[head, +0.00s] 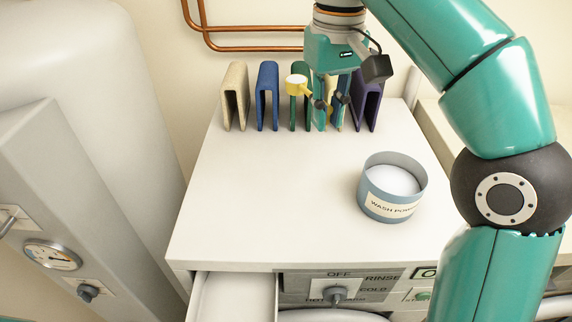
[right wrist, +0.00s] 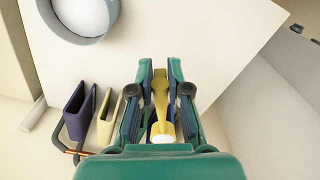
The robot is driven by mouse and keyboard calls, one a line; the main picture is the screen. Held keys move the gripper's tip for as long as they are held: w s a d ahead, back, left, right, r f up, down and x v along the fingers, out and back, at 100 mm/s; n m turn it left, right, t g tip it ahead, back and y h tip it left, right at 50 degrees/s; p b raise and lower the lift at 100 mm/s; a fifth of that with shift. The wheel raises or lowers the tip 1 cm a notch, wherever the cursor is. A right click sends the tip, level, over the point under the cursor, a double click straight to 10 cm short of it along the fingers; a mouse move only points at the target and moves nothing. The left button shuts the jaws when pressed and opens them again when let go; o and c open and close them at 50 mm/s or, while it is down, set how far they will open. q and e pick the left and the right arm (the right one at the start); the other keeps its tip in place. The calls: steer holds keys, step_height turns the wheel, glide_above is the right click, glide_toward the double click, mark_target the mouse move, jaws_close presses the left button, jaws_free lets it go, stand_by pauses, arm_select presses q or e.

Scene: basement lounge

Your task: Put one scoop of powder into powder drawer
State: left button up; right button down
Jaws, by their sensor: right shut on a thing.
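My right gripper (head: 329,118) is shut on a yellow scoop (head: 298,86) above the back of the white machine top. The scoop's bowl sticks out to the left of the fingers and shows a pale, white filling that looks like powder. In the right wrist view the scoop (right wrist: 161,104) lies between the fingers (right wrist: 160,72), with white at its near end. The blue-grey wash powder tub (head: 375,206) stands open at the right of the top, with white powder (head: 393,181) inside. The powder drawer (head: 235,296) is pulled out at the front left. My left gripper is out of view.
Several upright folded pieces stand along the back edge, including beige (head: 235,96), blue (head: 267,96) and purple (head: 368,108) ones, close around my right gripper. The middle and left of the machine top (head: 265,190) are clear. A control panel (head: 370,287) lies right of the drawer.

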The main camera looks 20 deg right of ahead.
steer(key=shift+w+a+f, duration=0.1)
steer(key=shift+w+f, duration=0.15)
steer(key=shift+w, duration=0.05)
steer(key=b, duration=0.4)
glide_toward(313, 204)
step_height(313, 204, down, 2)
steer(key=shift+s+b, duration=0.15)
steer(key=shift+b, duration=0.35)
steer(key=shift+f, duration=2.45)
steer(key=shift+f+b, duration=0.1)
steer(key=shift+b, duration=0.2)
steer(key=c, duration=1.1)
jaws_free()
steer(key=shift+c, duration=0.2)
step_height(313, 204, up, 12)
steer(key=p, duration=0.2)
